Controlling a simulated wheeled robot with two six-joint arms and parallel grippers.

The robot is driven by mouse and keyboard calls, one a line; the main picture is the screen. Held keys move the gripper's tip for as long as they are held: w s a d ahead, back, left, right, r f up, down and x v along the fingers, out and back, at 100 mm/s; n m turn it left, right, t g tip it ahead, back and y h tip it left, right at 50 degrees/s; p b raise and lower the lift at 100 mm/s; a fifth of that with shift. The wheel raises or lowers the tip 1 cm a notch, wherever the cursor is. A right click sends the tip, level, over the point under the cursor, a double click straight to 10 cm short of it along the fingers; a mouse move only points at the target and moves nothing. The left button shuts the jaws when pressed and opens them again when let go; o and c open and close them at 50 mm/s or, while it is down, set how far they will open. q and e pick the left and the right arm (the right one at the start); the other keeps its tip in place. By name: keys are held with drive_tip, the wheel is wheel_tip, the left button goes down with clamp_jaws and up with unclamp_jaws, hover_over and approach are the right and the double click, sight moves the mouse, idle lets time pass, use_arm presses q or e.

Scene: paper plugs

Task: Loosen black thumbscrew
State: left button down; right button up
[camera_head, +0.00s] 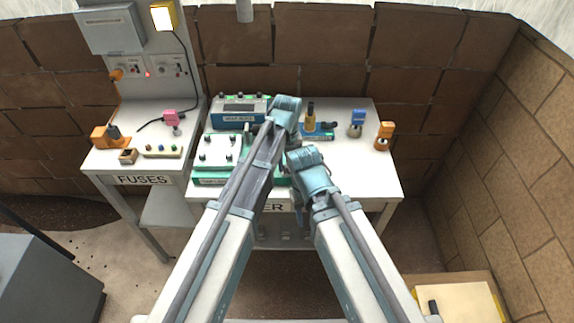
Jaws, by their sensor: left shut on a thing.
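A white board with a green base (217,150) sits at the table's left front and carries several small black thumbscrews (229,140). My left arm reaches over the table, and its gripper (262,130) is at the right side of this board, below the wrist. It is shut on a small dark part that looks like a black thumbscrew; the contact is mostly hidden by my arm. My right gripper (294,163) is low over the table to the right of the left arm. Its fingers are hidden behind its wrist, so its opening does not show.
A yellow-handled tool (310,116), a blue-topped item (357,122) and an orange item (383,136) stand at the right. The table's right front (370,180) is clear. A fuses table (100,162) adjoins at left.

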use_arm(q)
drive_tip(key=n, duration=0.5)
drive_tip(key=shift+n, duration=0.4)
drive_tip(key=n, duration=1.6)
drive_tip(key=shift+n, duration=0.4)
drive_tip(key=c, duration=0.6)
unclamp_jaws()
drive_tip(key=shift+o, duration=0.2)
drive_tip(key=shift+r, duration=0.15)
